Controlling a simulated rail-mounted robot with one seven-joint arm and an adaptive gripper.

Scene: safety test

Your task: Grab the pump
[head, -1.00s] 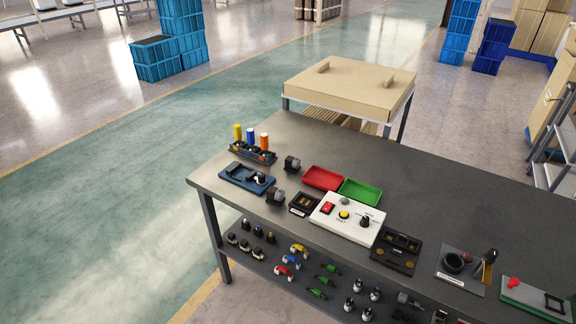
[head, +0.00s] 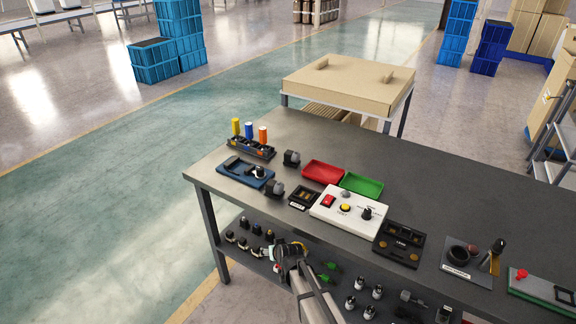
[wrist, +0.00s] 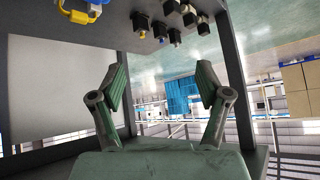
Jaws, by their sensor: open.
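No item in view can be clearly told as the pump. Two dark grey blocky units stand on the bench top, one behind (head: 291,158) and one nearer the front (head: 275,189); a grey and black part (head: 411,298) lies on the lower shelf. Any of these might be it; I cannot tell. My gripper (head: 289,252) is at the bench's front edge, by the lower shelf, and hides some shelf parts. In the wrist view my gripper (wrist: 162,85) is open with nothing between its fingers. Several black parts (wrist: 170,18) lie beyond the fingers at the top there.
The dark bench top (head: 400,155) holds a red tray (head: 322,172), a green tray (head: 361,185), a white button panel (head: 347,211) and several fixtures. The lower shelf carries several small parts. A bench leg (head: 213,232) stands left of my gripper. Blue crates (head: 155,61) stand far off.

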